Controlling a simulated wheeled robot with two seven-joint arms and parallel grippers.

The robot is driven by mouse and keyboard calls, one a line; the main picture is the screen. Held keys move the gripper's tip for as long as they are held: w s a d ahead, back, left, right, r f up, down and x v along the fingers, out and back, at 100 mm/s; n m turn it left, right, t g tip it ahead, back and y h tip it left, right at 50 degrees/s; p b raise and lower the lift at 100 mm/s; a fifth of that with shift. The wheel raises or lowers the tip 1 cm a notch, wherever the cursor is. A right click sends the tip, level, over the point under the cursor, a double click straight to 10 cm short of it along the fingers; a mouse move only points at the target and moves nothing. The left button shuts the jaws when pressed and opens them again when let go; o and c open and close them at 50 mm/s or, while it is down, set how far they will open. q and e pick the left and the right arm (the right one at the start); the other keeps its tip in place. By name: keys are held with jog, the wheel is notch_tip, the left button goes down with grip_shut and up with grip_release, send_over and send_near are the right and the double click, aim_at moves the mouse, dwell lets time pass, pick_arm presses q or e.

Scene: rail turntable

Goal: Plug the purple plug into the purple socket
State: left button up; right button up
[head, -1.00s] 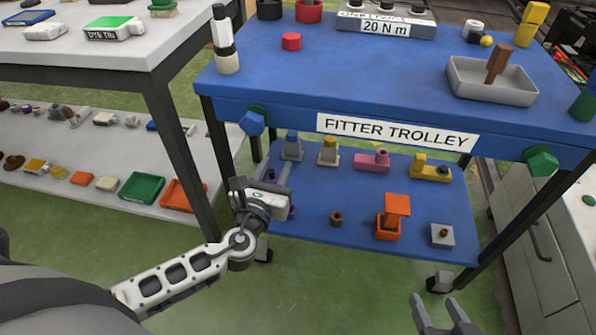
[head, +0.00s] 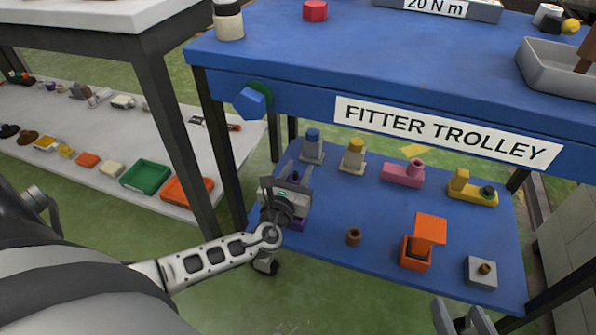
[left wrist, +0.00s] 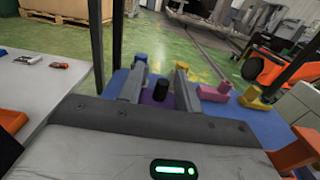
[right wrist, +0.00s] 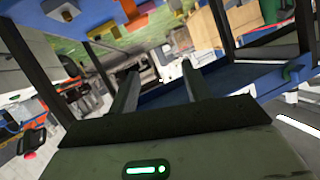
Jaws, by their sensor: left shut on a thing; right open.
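My left gripper (head: 296,174) is at the left front of the trolley's lower shelf. It is shut on a purple thing, seemingly the purple plug (left wrist: 148,98), with a black cylinder (left wrist: 161,95) between the fingers in the left wrist view. In the head view the gripper mostly hides it. Another purple patch (head: 299,225) shows just below the gripper; it may be the purple socket, but its shape is hidden and I cannot tell whether the two touch. My right gripper (head: 459,314) is open and empty in front of the shelf, low in the head view.
The blue lower shelf (head: 340,255) also holds a pink piece (head: 402,173), a yellow piece (head: 470,190), an orange box (head: 416,252), a brown ring (head: 353,236) and a grey block (head: 482,272). The trolley's top (head: 400,70) overhangs it. A white rack stands left.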

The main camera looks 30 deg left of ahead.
aim_at(298, 182)
pick_arm(q)
notch_tip(298, 182, down, 3)
jog(key=b, duration=0.3)
jog(key=shift+f, duration=0.2)
notch_tip(298, 182, down, 2)
jog(key=shift+b, duration=1)
jog(key=shift+f, duration=0.1)
pick_arm(e)
jog(key=shift+w+a+r+m+t+y, duration=0.2)
jog(key=shift+a+r+m+t+y, duration=0.6)
jog(key=shift+r+y, duration=0.15)
jog(key=shift+f, duration=0.15)
pick_arm(q)
jog(key=shift+f+b, duration=0.45)
jog(key=shift+b, duration=0.15)
pick_arm(e)
jog(key=shift+f, duration=0.4)
